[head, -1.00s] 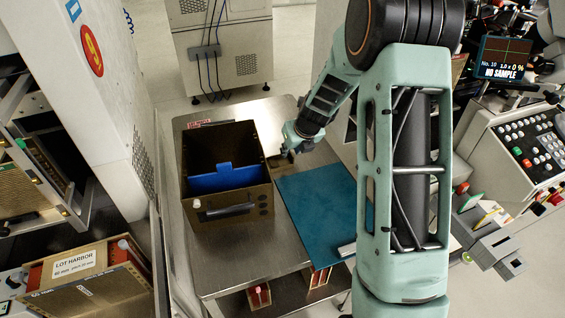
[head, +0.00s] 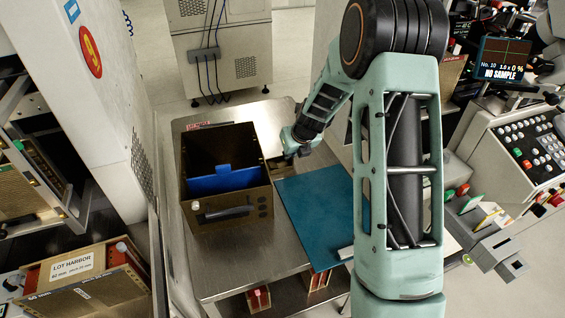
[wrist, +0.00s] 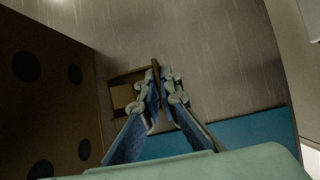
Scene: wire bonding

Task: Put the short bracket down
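The short bracket (wrist: 127,92) is a small brown angled piece, with a flat part to the left and a thin upright part between my fingers in the wrist view. In the head view it shows as a small brown shape (head: 283,167), partly hidden by the gripper. My gripper (wrist: 160,90) points down with its two fingers close together on the thin upright part. In the head view my gripper (head: 287,152) is low over the metal table, just right of the dark brown box. I cannot tell whether the bracket touches the table.
The open brown box (head: 237,211) with a blue divider (head: 225,180) stands close on the left. A blue mat (head: 322,215) lies in front, on the metal table (head: 245,262). Bare metal lies behind the gripper. A console (head: 520,135) stands at the right.

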